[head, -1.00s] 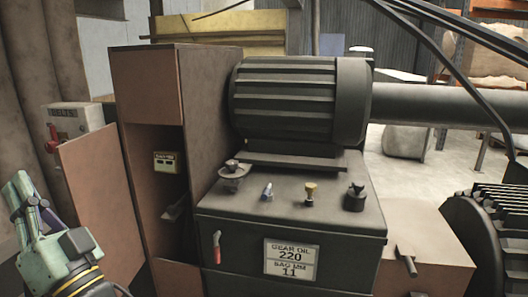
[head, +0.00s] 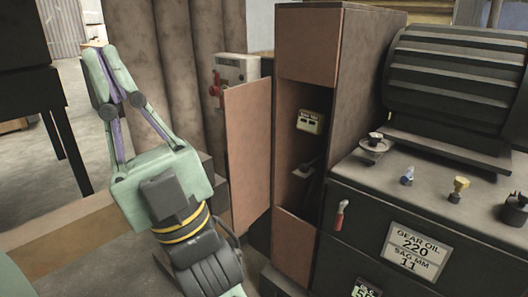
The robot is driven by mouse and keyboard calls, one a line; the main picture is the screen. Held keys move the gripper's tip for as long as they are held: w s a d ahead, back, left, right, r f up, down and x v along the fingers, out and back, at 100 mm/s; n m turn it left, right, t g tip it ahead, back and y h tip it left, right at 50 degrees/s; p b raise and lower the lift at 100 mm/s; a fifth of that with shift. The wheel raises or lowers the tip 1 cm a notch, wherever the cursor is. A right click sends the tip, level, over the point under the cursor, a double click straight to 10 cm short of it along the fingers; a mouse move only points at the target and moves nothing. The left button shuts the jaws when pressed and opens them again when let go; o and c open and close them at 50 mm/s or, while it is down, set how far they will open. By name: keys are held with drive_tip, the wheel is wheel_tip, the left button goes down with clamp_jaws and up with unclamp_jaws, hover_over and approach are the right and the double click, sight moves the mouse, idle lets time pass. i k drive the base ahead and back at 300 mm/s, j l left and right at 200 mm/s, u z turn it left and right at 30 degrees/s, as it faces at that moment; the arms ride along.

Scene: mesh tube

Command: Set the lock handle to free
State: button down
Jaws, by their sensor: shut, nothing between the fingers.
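My gripper (head: 94,44) is at the upper left of the head view, pointing up with its fingers shut and nothing between them. It is well apart from the machine. Several handles show, and I cannot tell which is the lock handle. A dark lever (head: 304,171) sits inside the open brown cabinet (head: 305,45). A small red handle (head: 341,212) hangs on the front of the dark gear box (head: 362,205). A red handle (head: 216,86) is on the side of a pale wall box (head: 238,68) behind the cabinet door. No label reading "free" is legible.
The cabinet door (head: 249,150) stands open between my arm and the cabinet. A yellowish meter (head: 310,121) is inside the cabinet. Small fittings, including a yellow-topped one (head: 459,188), stand on the gear box. A dark table (head: 55,110) is at the left.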

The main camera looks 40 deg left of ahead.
sight(340, 213)
drive_tip(key=j, duration=1.1)
drive_tip(key=i+j+z, duration=0.1)
drive_tip(key=j, duration=1)
drive_tip(key=i+j, duration=0.15)
drive_tip(key=j, duration=0.15)
drive_tip(key=i+j, duration=0.1)
drive_tip(key=j, duration=0.2)
drive_tip(key=i+j, duration=0.15)
drive_tip(key=j, duration=0.15)
